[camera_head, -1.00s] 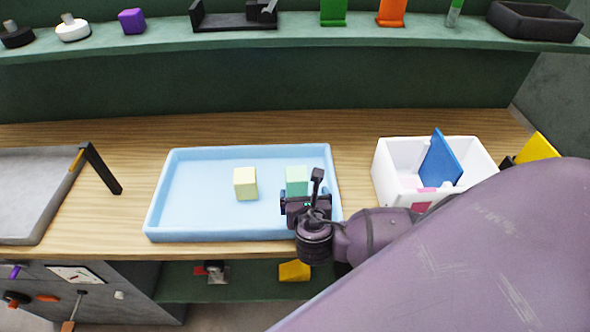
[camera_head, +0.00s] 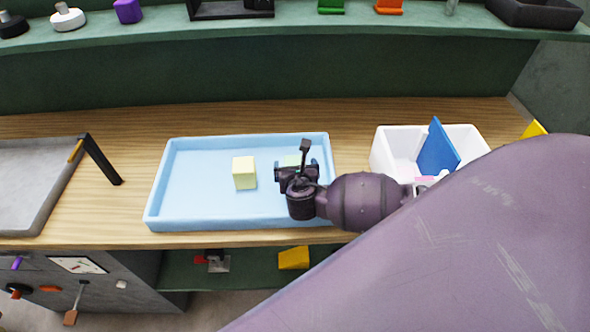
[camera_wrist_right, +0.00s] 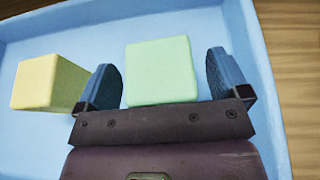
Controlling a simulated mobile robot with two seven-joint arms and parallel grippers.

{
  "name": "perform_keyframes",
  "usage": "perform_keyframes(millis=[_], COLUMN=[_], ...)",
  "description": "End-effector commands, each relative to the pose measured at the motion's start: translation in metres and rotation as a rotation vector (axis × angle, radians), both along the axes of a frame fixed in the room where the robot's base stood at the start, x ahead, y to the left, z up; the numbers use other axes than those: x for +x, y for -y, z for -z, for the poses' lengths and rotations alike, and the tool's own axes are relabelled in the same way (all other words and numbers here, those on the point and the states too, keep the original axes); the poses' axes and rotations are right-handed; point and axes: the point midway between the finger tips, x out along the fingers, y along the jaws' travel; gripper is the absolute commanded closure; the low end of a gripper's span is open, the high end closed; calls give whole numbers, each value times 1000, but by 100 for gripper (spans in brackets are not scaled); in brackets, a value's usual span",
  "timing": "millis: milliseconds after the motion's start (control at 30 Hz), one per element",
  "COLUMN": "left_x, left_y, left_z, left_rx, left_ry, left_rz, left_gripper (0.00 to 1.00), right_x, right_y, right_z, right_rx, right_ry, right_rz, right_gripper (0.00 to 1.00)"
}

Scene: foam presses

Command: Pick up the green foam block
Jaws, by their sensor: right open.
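The green foam block (camera_head: 291,160) sits in the light blue tray (camera_head: 152,205), mostly hidden behind my right gripper (camera_head: 297,165) in the head view. In the right wrist view the green foam block (camera_wrist_right: 160,70) lies between the two fingers of my right gripper (camera_wrist_right: 165,80). The fingers are apart, with a gap on each side of the block. A pale yellow block (camera_head: 244,172) stands in the tray to the left; it also shows in the right wrist view (camera_wrist_right: 45,82), beside the left finger. My left gripper is not in view.
A white bin (camera_head: 393,152) holding a blue panel (camera_head: 438,148) and other pieces stands right of the tray. A grey tray (camera_head: 30,190) with a black bar (camera_head: 103,160) is at the left. A shelf (camera_head: 400,30) with several items runs behind the table.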

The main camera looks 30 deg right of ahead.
Motion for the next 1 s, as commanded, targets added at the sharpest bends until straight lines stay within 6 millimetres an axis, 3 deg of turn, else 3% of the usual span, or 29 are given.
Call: perform_keyframes(millis=[367,700,1000], left_x=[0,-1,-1], left_y=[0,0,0], left_z=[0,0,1], left_rx=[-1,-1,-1], left_ry=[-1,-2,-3], left_rz=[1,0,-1], left_gripper=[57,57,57], right_x=[8,7,8], right_y=[4,4,5], right_z=[4,4,2], right_rx=[1,1,1], right_ry=[0,0,0], right_rz=[0,0,0], right_gripper=[6,57,59])
